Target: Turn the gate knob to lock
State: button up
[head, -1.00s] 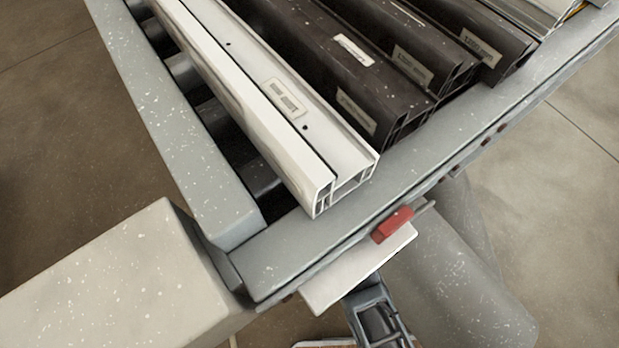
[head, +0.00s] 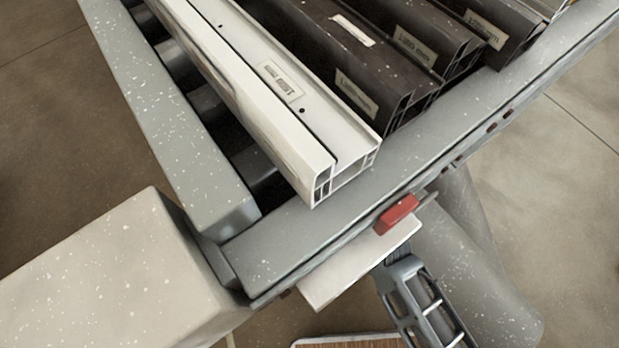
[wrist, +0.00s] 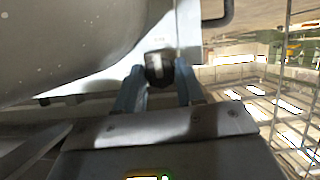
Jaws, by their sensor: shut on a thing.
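The gate knob (wrist: 159,66) is dark and rounded, with a pale mark on its face, in the wrist view. My gripper (wrist: 159,82) has its two blue fingers on either side of the knob and is shut on it. In the head view my gripper (head: 398,266) reaches up to the near edge of a white plate (head: 345,276) on the bench front. The knob is hidden there. A red block (head: 397,213) sits at the top edge of the plate. I cannot tell from the knob's mark whether the gate is locked.
A white profile (head: 300,130) and several dark profiles (head: 375,85) lie on the grey bench frame (head: 300,235). A pale speckled block (head: 120,270) stands at the left. A grey cylinder (head: 470,265) is close to my gripper's right. Bare floor (head: 570,190) lies farther right.

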jog(key=shift+m, duration=0.3)
dwell(0.4)
jog(key=o, duration=1)
jog(key=v, duration=0.7)
jog(key=shift+s+d+b, duration=0.25)
jog(key=shift+d+b, duration=0.05)
jog(key=shift+b, duration=0.15)
jog(key=shift+r, duration=0.15)
